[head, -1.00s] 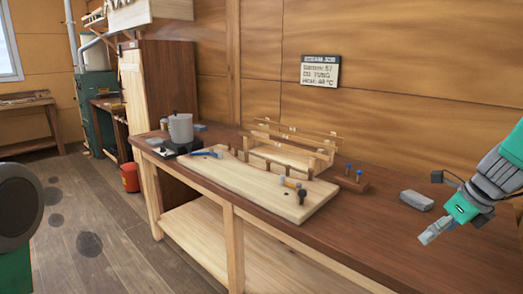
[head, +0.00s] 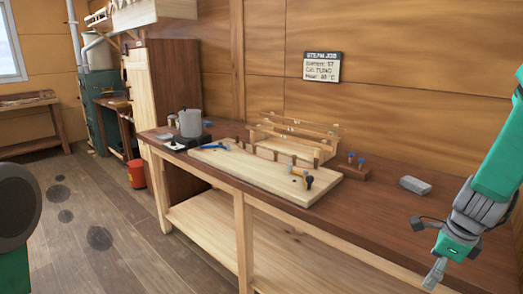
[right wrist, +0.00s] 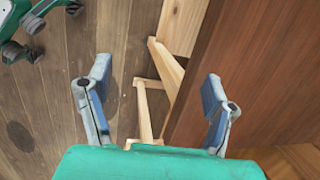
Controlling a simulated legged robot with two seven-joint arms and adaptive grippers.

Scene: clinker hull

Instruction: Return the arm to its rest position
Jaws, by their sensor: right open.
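My right gripper (head: 434,273) hangs at the lower right of the head view, in front of the bench's front edge and pointing down. In the right wrist view its two fingers (right wrist: 158,100) are spread wide with nothing between them. Below them are the plank floor (right wrist: 60,90), the pale bench frame (right wrist: 145,110) and the dark bench top (right wrist: 250,70) to the right. My left gripper is not in view.
The long workbench (head: 375,225) carries a pale board (head: 260,180) with a wooden rib frame (head: 300,145), a grey pot (head: 190,123) and a grey block (head: 415,185). A red bucket (head: 136,173) stands on the floor. The floor in front is clear.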

